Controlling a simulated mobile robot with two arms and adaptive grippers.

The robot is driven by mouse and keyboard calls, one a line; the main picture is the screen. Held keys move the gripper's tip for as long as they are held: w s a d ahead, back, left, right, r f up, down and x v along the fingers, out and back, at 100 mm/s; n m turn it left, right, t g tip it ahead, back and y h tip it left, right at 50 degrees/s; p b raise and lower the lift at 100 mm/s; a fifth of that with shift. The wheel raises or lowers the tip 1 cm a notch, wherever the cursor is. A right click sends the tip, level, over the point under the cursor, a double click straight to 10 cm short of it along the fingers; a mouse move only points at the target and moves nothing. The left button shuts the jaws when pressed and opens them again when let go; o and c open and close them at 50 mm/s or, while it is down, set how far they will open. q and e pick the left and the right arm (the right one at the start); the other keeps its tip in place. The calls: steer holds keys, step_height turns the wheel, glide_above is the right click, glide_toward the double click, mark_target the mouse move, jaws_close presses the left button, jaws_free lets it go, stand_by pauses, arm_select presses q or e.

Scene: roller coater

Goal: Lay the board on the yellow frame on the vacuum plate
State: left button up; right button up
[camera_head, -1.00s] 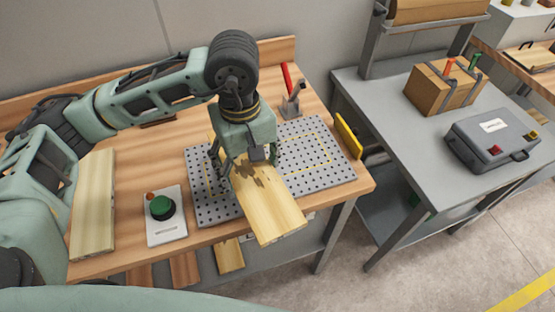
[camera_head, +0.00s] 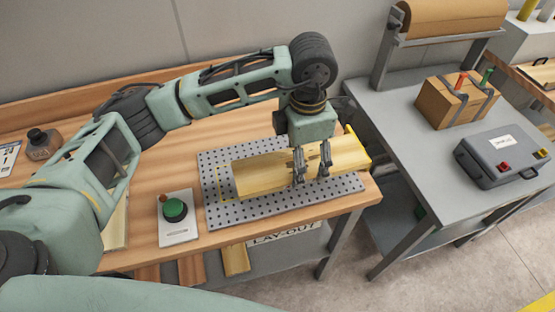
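The board (camera_head: 258,172) is a pale wooden plank. It lies lengthwise over the grey perforated vacuum plate (camera_head: 230,215), with its right end reaching the plate's right side. My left gripper (camera_head: 312,165) is over the board's right half, its fingers down at the board's near edge, and appears shut on it. The far side of the grip is hidden. I cannot tell whether the board touches the plate or is held just above it. Part of the yellow frame (camera_head: 224,184) shows left of the board; the rest is mostly covered. My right gripper is not in view.
A control box with a green button (camera_head: 175,210) sits left of the plate on the wooden bench (camera_head: 150,180). A yellow piece (camera_head: 356,140) stands at the plate's right edge.

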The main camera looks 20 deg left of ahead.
mark_target(277, 152)
arm_select(q)
steer(key=w+a+f, duration=0.1)
steer(key=a, duration=0.1)
steer(key=w+a+f+p, duration=0.1)
steer(key=a, duration=0.1)
steer(key=w+a+f+p, duration=0.1)
steer(key=a+f, duration=0.1)
steer(key=shift+w+a+f, duration=0.1)
steer(key=shift+w+a, duration=0.1)
steer(key=shift+a, duration=0.1)
step_height(277, 152, down, 4)
steer(key=shift+r+p, duration=0.1)
steer(key=shift+p, duration=1.05)
steer(key=shift+f, duration=0.2)
steer(key=shift+f, duration=0.1)
steer(key=shift+f+b, duration=0.15)
steer(key=shift+b, duration=0.2)
steer(key=o, duration=1.4)
steer(key=shift+c, duration=0.2)
steer(key=shift+r, duration=0.2)
